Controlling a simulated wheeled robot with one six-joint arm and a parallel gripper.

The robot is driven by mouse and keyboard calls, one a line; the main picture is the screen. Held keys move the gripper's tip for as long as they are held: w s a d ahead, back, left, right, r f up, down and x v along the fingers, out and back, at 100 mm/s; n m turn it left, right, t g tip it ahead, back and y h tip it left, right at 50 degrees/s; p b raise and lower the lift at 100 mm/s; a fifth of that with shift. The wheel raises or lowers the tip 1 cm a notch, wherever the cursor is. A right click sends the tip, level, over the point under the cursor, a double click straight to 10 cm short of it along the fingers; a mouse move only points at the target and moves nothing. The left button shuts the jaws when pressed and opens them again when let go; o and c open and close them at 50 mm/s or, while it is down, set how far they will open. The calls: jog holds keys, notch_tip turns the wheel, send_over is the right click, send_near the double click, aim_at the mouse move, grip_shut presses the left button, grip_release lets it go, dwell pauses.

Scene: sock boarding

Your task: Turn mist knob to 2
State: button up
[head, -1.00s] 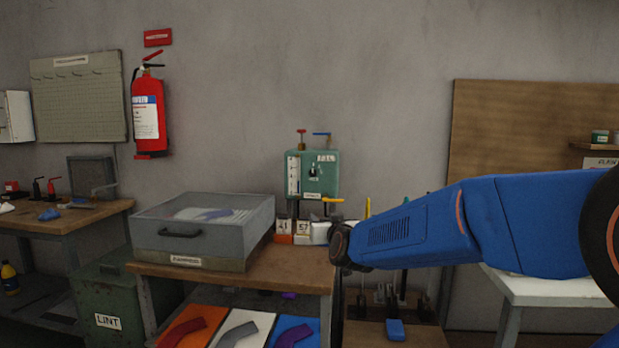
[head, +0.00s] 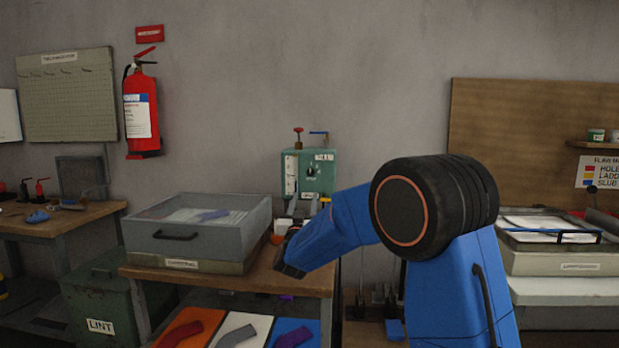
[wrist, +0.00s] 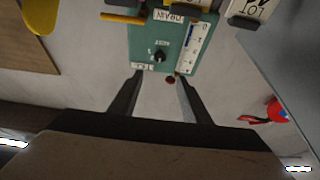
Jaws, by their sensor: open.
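The mist box (head: 318,186) is a green case on the wall side of the bench, with a white gauge strip on its left. Its small black knob (head: 311,172) is on the front face. In the wrist view the box (wrist: 200,62) appears upside down, and the knob (wrist: 159,57) lies just beyond the fingertips. My gripper (wrist: 158,77) is open and empty, its two dark fingers pointing at the box, apart from the knob. The knob's setting is too small to read. In the head view my arm partly hides the area below the box.
A grey lidded case (head: 235,232) stands on the bench left of the box. A red valve (head: 298,131) and a blue lever (head: 319,133) top the box. A yellow object (wrist: 38,15) is at the wrist view's upper left. The wall around the box is clear.

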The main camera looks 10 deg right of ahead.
aim_at(310, 172)
jog(key=x, duration=1.5)
jog(key=shift+w, duration=0.15)
jog(key=c, duration=1)
